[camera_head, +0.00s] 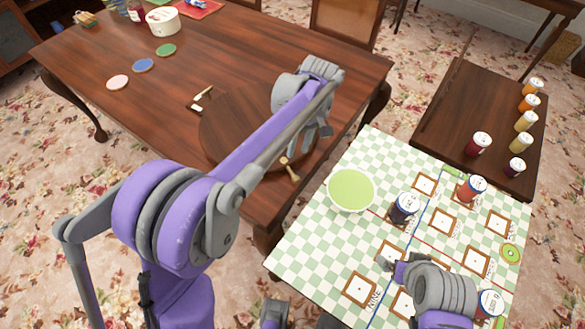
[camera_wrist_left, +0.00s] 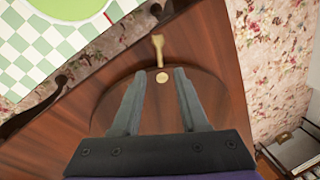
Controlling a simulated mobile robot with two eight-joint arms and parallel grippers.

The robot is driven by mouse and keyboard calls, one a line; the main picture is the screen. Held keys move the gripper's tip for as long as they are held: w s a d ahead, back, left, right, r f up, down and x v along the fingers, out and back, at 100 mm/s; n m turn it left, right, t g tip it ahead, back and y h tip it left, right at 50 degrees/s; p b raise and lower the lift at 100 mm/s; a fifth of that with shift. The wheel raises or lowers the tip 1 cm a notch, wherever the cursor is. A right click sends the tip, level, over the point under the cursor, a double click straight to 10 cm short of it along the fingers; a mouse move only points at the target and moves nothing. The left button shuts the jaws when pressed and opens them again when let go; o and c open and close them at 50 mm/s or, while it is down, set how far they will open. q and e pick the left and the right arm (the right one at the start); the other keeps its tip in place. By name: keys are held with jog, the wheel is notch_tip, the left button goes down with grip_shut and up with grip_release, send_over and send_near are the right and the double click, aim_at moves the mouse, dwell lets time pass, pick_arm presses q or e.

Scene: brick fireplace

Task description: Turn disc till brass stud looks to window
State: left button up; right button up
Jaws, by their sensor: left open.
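The dark brown wooden disc (camera_head: 218,132) lies flat on the wooden table, partly hidden by my left arm. It also fills the middle of the left wrist view (camera_wrist_left: 218,105). A small round brass stud (camera_wrist_left: 162,77) is on the disc near its rim; it shows at the disc's near right side in the head view (camera_head: 284,160). A pale peg-like handle (camera_wrist_left: 157,50) sticks out at the rim beside the stud. My left gripper (camera_wrist_left: 157,73) is open above the disc, its fingertips on either side of the stud in the picture. No window shows.
A small pale peg (camera_head: 204,92) and a white tag (camera_head: 196,107) lie by the disc's far left edge. Coloured coasters (camera_head: 143,65) lie further left. A checked board (camera_head: 322,237) holds a green bowl (camera_head: 351,190) and jars. My right gripper (camera_head: 392,262) is over it.

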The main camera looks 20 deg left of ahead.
aim_at(292, 172)
pick_arm(q)
jog(key=f, duration=0.3)
jog(key=a+f, duration=0.1)
jog(key=f, duration=0.2)
jog(key=s+f, duration=0.1)
jog(key=f, duration=0.2)
jog(key=shift+a+f+b, duration=0.1)
jog(key=shift+a+b, duration=0.1)
jog(key=shift+b, duration=0.1)
grip_shut()
dwell(1.0)
